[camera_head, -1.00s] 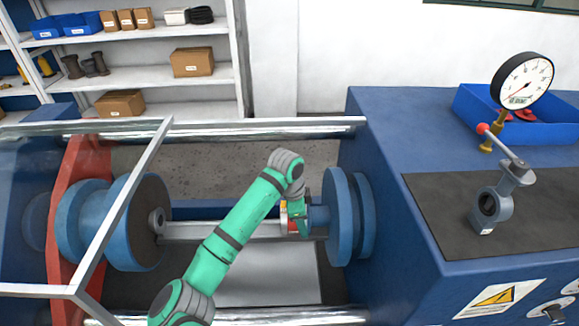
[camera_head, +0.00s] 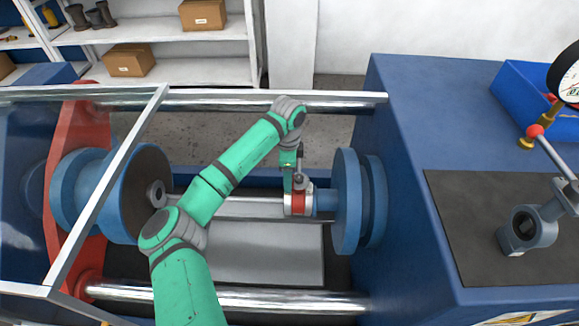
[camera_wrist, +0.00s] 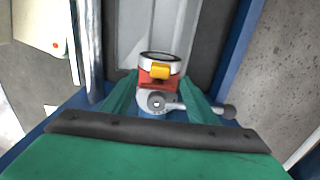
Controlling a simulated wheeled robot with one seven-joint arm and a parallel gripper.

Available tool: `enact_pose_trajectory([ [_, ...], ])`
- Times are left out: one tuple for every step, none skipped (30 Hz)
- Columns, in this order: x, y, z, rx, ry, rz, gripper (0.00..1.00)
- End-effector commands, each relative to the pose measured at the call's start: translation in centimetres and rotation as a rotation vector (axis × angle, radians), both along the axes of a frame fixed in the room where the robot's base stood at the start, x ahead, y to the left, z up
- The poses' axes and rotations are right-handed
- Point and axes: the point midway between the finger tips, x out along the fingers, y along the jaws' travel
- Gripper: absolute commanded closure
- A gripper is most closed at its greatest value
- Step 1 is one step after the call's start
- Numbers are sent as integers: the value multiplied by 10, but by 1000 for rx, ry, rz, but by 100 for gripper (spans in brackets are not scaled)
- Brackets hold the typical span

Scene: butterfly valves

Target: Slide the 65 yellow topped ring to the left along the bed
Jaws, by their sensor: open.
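A pale ring with a dark opening and a yellow block on top (camera_wrist: 160,71) sits against a red body (camera_wrist: 157,84) in the wrist view; no number is readable. In the head view the pale ring (camera_head: 287,204) is at the left of the red body (camera_head: 299,203), in front of the right blue flange (camera_head: 345,202). My gripper (camera_wrist: 160,105) is open, its green fingers on either side of the valve neck; contact cannot be told.
The grey bed plate (camera_head: 262,258) lies below, with a clear stretch to the left along the bar (camera_head: 245,208) to the left blue flange (camera_head: 130,192). Metal rails (camera_head: 240,299) run in front and behind. A blue cabinet with a black mat (camera_head: 465,230) stands right.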

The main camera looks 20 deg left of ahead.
Motion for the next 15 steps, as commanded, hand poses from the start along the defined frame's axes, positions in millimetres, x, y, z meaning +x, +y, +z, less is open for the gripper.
enact_pose_trajectory([
  [-1,1,-9,0,2,2,47],
  [-1,1,-14,0,2,2,47],
  [-1,1,-21,-1,2,3,47],
  [-1,1,-25,0,2,3,47],
  [-1,1,-30,0,2,3,47],
  [-1,1,-35,0,1,3,47],
  [-1,1,-38,1,1,3,47],
  [-1,1,-41,1,1,2,47],
  [0,1,-45,0,1,2,47],
  [0,0,-48,0,0,1,47],
  [0,0,-50,0,0,1,47],
  [0,0,-52,0,0,1,47],
  [0,0,-54,0,0,1,47],
  [0,0,-55,0,0,0,47],
  [0,0,-56,0,0,0,47],
])
